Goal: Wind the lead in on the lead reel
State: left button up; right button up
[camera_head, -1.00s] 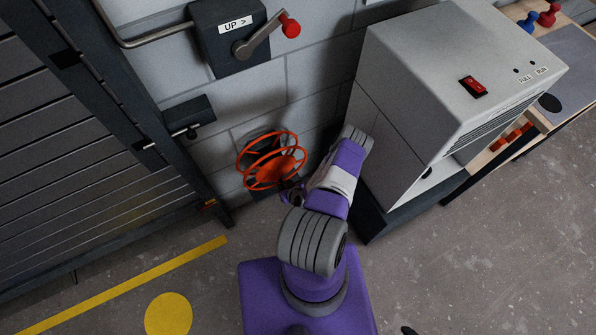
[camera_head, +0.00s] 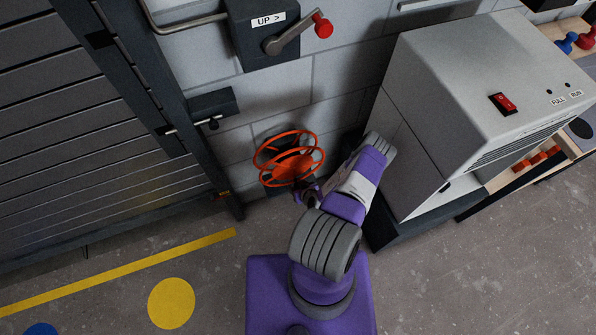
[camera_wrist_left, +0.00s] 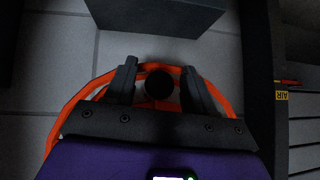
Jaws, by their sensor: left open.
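The lead reel (camera_head: 290,166), an orange double-rimmed wheel, is mounted low on the block wall in the head view. Its orange rim (camera_wrist_left: 70,103) also shows in the left wrist view, behind my fingers. My left gripper (camera_head: 309,195) is at the reel's lower right side in the head view, small and partly hidden by my wrist. In the left wrist view my left gripper (camera_wrist_left: 160,82) is open, with a dark round knob (camera_wrist_left: 158,80) between its fingers. I cannot tell whether the fingers touch the knob. No loose lead can be made out. My right gripper is out of view.
A grey cabinet (camera_head: 450,85) with a red switch (camera_head: 503,104) stands close right of my arm. A slatted shutter (camera_head: 80,130) is at left. A crank box (camera_head: 262,30) marked UP is above the reel. Floor in front is clear, with a yellow line (camera_head: 120,272).

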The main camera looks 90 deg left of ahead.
pick_arm(q)
jog(key=p+v, duration=0.3)
jog(key=v, duration=0.4)
jog(key=shift+d+r, duration=0.15)
jog(key=shift+r, duration=0.1)
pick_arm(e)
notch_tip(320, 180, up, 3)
pick_arm(q)
jog(key=shift+w, duration=0.1)
